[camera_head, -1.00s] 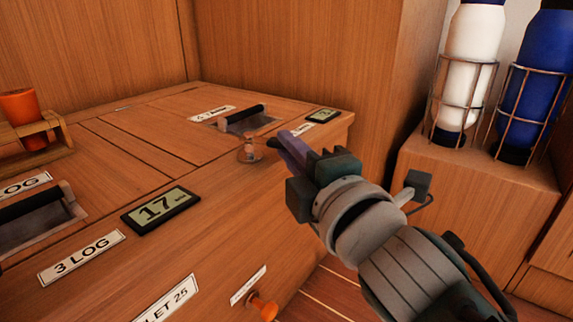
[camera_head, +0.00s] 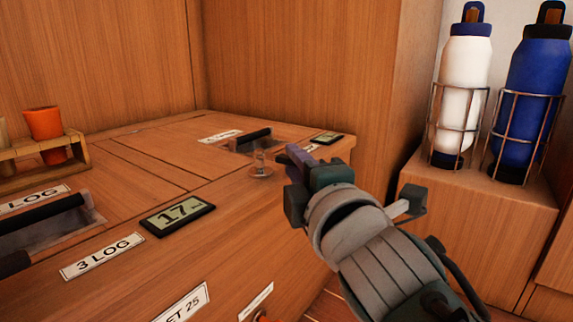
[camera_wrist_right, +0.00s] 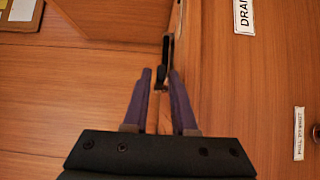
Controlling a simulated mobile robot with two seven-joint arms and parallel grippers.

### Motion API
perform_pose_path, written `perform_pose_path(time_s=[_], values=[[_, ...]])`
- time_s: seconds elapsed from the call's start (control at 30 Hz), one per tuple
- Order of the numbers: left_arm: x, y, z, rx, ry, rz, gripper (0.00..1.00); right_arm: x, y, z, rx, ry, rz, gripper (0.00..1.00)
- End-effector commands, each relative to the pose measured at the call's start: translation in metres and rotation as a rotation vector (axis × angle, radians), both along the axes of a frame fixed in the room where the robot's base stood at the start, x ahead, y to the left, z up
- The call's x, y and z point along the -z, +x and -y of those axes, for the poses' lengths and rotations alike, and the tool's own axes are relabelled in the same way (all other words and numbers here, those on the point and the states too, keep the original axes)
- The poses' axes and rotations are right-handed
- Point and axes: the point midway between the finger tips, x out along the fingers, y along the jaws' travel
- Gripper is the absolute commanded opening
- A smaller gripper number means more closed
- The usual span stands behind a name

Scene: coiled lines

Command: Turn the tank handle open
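My right gripper (camera_head: 297,158) reaches in from the lower right, close to the front right edge of the wooden counter. In the right wrist view its two purple fingers (camera_wrist_right: 160,75) are apart. A small black lever-like part (camera_wrist_right: 167,48) shows between and just beyond the fingertips, beside a wooden edge. It looks like a handle; I cannot tell whether it is the tank handle or whether the fingers touch it. The gripper hides this part in the head view. My left gripper is not in view.
The counter (camera_head: 140,190) carries a display reading 17 (camera_head: 178,215), a small clear glass piece (camera_head: 261,163), black grab bars (camera_head: 252,136) in recesses and an orange cup (camera_head: 44,122) in a rack. White (camera_head: 465,85) and blue (camera_head: 537,95) bottles stand in wire holders at right.

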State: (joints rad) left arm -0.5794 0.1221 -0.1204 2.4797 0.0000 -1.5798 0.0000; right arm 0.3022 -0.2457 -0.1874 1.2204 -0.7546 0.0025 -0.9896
Motion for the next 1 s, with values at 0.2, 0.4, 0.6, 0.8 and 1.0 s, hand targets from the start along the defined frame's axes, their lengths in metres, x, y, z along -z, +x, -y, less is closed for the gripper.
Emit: perform_pose_path(time_s=[0.2, 0.4, 0.6, 0.8, 1.0], values=[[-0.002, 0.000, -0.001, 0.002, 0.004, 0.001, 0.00, 0.000, -0.001, 0.001, 0.000, 0.000, 0.000, 0.25], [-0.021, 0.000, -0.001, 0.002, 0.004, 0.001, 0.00, -0.005, -0.022, 0.006, 0.001, 0.002, -0.004, 0.25], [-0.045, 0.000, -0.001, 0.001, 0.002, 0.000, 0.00, -0.005, -0.059, 0.016, 0.001, 0.001, -0.004, 0.25], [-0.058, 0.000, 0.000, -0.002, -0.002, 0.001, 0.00, -0.002, -0.087, 0.023, 0.001, 0.001, -0.002, 0.25], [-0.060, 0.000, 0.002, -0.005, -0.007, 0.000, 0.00, -0.001, -0.096, 0.025, 0.000, 0.000, 0.000, 0.25]])
